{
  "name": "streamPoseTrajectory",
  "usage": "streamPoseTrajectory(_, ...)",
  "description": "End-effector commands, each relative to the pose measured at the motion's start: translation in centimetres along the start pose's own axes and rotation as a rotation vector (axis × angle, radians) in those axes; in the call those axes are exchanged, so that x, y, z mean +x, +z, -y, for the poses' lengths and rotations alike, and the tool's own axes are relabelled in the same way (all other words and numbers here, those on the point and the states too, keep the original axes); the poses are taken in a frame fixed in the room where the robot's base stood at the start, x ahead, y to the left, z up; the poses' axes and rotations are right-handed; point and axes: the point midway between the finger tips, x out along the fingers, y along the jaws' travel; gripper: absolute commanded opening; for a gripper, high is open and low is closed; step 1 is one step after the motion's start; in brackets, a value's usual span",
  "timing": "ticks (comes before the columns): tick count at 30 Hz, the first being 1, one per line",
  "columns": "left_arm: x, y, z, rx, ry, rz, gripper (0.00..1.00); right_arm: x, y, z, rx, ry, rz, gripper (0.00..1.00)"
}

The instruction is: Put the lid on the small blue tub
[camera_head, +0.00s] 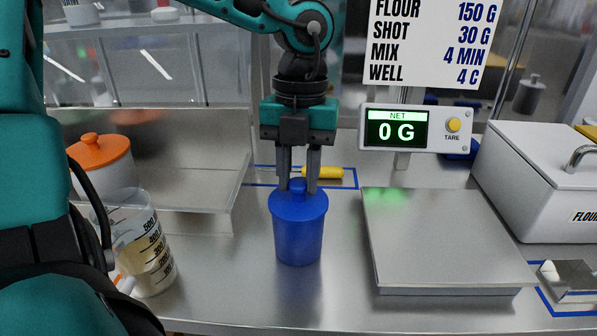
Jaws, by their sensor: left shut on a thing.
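The small blue tub (299,243) stands upright on the steel counter, left of the scale. Its blue lid (299,202) sits at the tub's mouth and looks level. A thin gap between lid and rim cannot be ruled out from this view. My left gripper (298,187) points straight down from above, shut on the lid's knob. The fingers hide the sides of the knob. My right gripper is not in view.
A scale plate (444,240) is right of the tub; its display (393,129) reads 0 G. A measuring jug (143,255) and orange-lidded pot (103,160) stand left. A yellow-handled thing (323,173) lies behind. A white flour bin (540,190) and metal scoop (572,276) are right.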

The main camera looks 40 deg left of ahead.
Motion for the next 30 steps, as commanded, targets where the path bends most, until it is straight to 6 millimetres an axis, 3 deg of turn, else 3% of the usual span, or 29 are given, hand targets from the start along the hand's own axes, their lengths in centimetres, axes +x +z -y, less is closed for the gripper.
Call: streamPoseTrajectory(30,0.03,0.03,0.01,0.000,0.000,0.001,0.03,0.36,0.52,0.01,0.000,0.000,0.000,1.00)
